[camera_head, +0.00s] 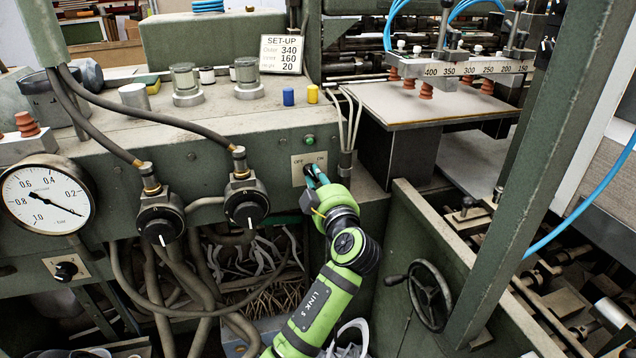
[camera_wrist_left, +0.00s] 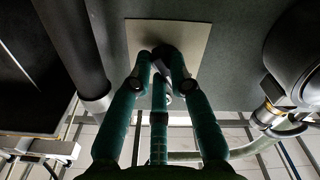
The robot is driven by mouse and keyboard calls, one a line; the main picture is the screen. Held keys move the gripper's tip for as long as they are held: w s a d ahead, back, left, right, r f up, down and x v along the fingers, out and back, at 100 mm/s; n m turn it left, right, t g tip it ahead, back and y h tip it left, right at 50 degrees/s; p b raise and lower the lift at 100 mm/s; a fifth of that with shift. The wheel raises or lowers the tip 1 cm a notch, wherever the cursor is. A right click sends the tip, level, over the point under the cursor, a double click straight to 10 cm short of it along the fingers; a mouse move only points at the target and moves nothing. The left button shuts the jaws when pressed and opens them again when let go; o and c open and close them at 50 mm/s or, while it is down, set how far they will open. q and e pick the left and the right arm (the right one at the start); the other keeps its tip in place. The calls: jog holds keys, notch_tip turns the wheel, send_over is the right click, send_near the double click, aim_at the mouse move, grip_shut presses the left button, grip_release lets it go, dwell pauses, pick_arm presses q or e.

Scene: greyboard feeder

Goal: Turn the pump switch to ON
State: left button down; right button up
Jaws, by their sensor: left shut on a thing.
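The pump switch is a dark knob (camera_wrist_left: 172,62) on a pale square plate (camera_head: 299,178) marked OFF at left and ON at right, on the green machine front. The plate shows in the wrist view (camera_wrist_left: 190,37) at top centre. My left gripper (camera_head: 314,176) reaches up to the plate from below. Its teal fingers (camera_wrist_left: 163,78) are closed around the knob. The fingers hide much of the knob, so I cannot tell which way it points. My right gripper is not in view.
A green indicator (camera_head: 309,140) sits just above the plate. Left of it are two black regulator knobs (camera_head: 246,207) with hoses and a pressure gauge (camera_head: 47,197). A handwheel (camera_head: 429,292) and a slanted green post (camera_head: 520,170) stand to the right.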

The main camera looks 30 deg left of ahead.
pick_arm(q)
jog(key=m, duration=0.2)
jog(key=shift+f+m, duration=0.2)
jog(key=shift+m, duration=0.2)
jog(key=m, duration=0.3)
jog(key=shift+s+m, duration=0.1)
jog(key=shift+m, duration=0.3)
jog(key=m, duration=0.3)
jog(key=shift+s+a+p, duration=0.1)
jog(key=shift+p, duration=0.25)
jog(key=m+p, duration=0.2)
jog(key=m, duration=0.3)
jog(key=shift+s+a, duration=0.1)
jog(key=shift+m, duration=0.3)
jog(key=c, duration=1.1)
grip_release()
jog(key=shift+c, duration=0.2)
